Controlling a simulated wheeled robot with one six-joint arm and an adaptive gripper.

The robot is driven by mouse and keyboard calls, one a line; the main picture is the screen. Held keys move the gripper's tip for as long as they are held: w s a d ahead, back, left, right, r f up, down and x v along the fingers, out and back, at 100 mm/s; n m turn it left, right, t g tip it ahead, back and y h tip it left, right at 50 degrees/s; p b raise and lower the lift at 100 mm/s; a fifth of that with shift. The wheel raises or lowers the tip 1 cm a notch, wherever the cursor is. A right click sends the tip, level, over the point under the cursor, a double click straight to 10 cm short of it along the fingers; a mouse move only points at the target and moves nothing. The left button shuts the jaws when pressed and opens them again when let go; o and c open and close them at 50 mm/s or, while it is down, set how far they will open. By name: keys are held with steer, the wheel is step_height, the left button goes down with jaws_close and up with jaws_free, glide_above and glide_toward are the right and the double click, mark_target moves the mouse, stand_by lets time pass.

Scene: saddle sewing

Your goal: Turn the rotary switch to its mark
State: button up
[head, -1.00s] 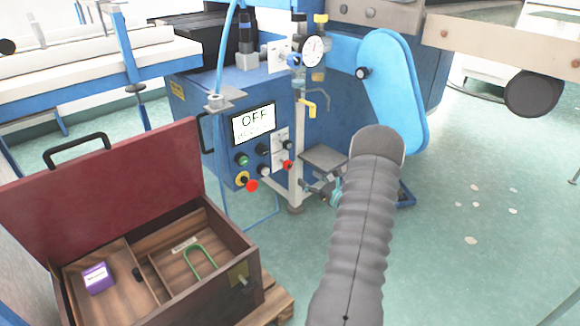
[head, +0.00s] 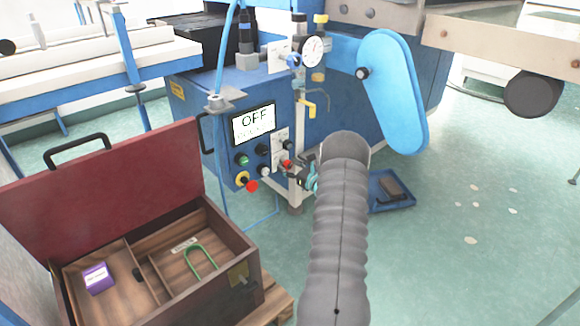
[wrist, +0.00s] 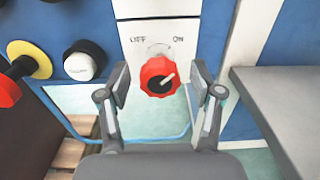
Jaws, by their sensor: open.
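The rotary switch is a red knob (wrist: 159,77) on a white plate marked OFF at left and ON at right. The red knob also shows in the head view (head: 286,164), low on the blue machine's panel. My gripper (wrist: 160,84) is open, with one finger on each side of the knob in the wrist view. Gaps show between the knob and both fingers; the depth between them is unclear. In the head view my gripper (head: 303,175) is just right of the knob, partly hidden by my arm.
A red mushroom button with a yellow base (wrist: 20,70) and a white-faced black knob (wrist: 84,62) sit left of the switch. A grey plate (wrist: 285,105) juts out at right. An open toolbox (head: 235,240) stands front left.

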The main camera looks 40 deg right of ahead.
steer(key=c, duration=1.2)
steer(key=shift+o, duration=0.2)
steer(key=shift+f+n+b, duration=0.15)
steer(key=shift+n+b, duration=0.15)
steer(key=shift+b, duration=0.35)
steer(key=n+b, duration=0.1)
steer(key=b, duration=0.2)
steer(key=shift+f+n, duration=0.15)
steer(key=shift+n, duration=0.25)
steer(key=n+b, duration=0.3)
steer(key=b, duration=0.1)
steer(key=shift+n, duration=0.3)
steer(key=n, duration=0.5)
steer(key=shift+r+n, duration=0.25)
steer(key=shift+n, duration=0.05)
steer(key=n, duration=0.6)
steer(key=shift+f, duration=0.1)
steer(key=shift+n, duration=0.3)
steer(key=o, duration=1.2)
steer(key=shift+c, duration=0.2)
